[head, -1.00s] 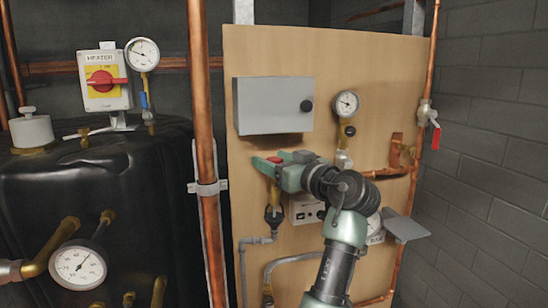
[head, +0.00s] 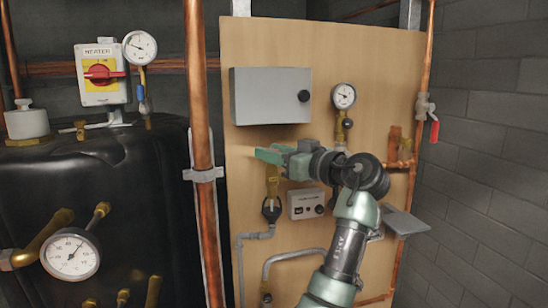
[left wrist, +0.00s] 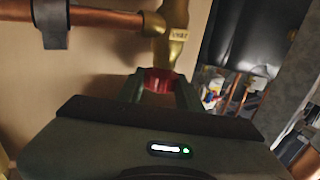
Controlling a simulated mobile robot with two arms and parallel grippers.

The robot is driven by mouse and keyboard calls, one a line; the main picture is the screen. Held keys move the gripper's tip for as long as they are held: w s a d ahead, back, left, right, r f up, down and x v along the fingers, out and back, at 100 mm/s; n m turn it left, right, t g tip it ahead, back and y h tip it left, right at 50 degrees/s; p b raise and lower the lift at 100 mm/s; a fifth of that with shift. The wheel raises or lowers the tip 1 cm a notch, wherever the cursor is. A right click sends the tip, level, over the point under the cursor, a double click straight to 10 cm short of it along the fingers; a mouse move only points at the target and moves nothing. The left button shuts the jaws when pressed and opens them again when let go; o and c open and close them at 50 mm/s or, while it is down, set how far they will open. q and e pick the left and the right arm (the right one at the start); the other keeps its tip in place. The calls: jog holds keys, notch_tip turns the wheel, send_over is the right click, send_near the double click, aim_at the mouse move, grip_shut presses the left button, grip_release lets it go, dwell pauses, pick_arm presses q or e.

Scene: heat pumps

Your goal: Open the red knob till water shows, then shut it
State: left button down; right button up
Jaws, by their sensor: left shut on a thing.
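The red knob (left wrist: 158,82) sits at the end of a brass valve body (left wrist: 172,45) in the left wrist view. My left gripper (left wrist: 160,90) has its two fingers on either side of the knob, shut on it. In the head view the left gripper (head: 270,155) is at the brass valve (head: 272,182) on the wooden board, and the knob is hidden by the fingers. Below the brass valve is a black tundish (head: 271,209) on a grey pipe. I cannot make out any water there. My right gripper is not in view.
A grey box (head: 270,95) is just above the gripper, and a white control box (head: 306,203) is below it. A gauge (head: 343,96) is at upper right. A vertical copper pipe (head: 201,120) and black tank (head: 110,190) stand left.

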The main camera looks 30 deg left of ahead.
pick_arm(q)
jog(key=shift+a, duration=0.1)
jog(key=c, duration=1.1)
grip_release()
jog(key=shift+o, duration=0.8)
jog(key=shift+w+a+f, duration=0.1)
jog(key=shift+a+f, duration=0.05)
jog(key=shift+a, duration=0.1)
jog(key=s+d+b, duration=0.1)
jog(key=d+b, duration=0.3)
jog(key=d, duration=0.3)
jog(key=shift+s+d, duration=0.3)
jog(key=shift+d, duration=0.05)
